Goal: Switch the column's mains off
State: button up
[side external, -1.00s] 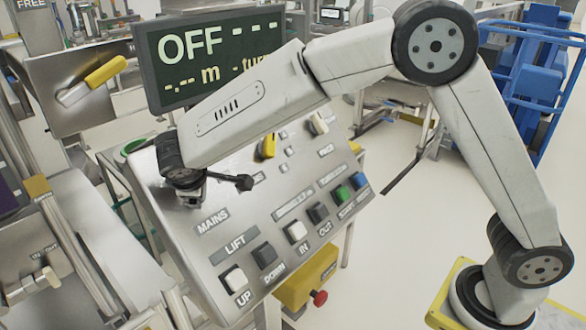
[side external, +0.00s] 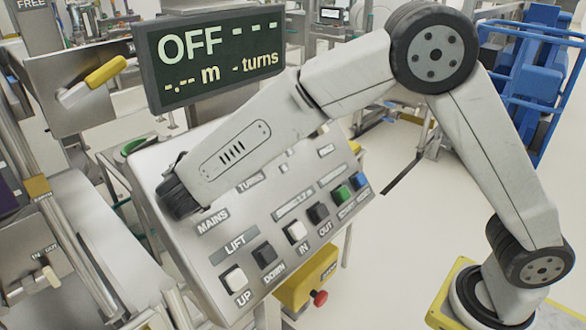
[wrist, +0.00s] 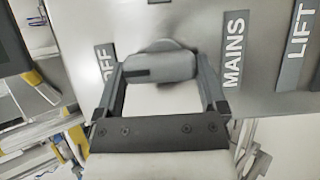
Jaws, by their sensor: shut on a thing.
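The mains switch is a grey rotary handle (wrist: 160,68) on the steel panel, between an OFF label (wrist: 104,70) and a MAINS label (wrist: 233,62) in the wrist view. A dark mark lies at its left end, on the OFF label's side. My gripper (wrist: 159,72) is shut on this handle, one finger at each end. In the side view my wrist hides the handle and fingers; the MAINS label (side external: 212,219) shows just below them. The display (side external: 208,57) reads OFF, with dashes for metres and turns.
Other controls sit lower on the panel (side external: 205,258): a white UP button (side external: 234,280), a dark DOWN button (side external: 264,254), IN, OUT and more coloured buttons. A red stop button (side external: 319,297) on a yellow box is below. A yellow-handled lever (side external: 105,72) stands at left.

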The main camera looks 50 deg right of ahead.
dwell(0.3)
jog(key=o, duration=0.9)
jog(key=shift+v, duration=3.9)
jog(key=shift+d, duration=0.15)
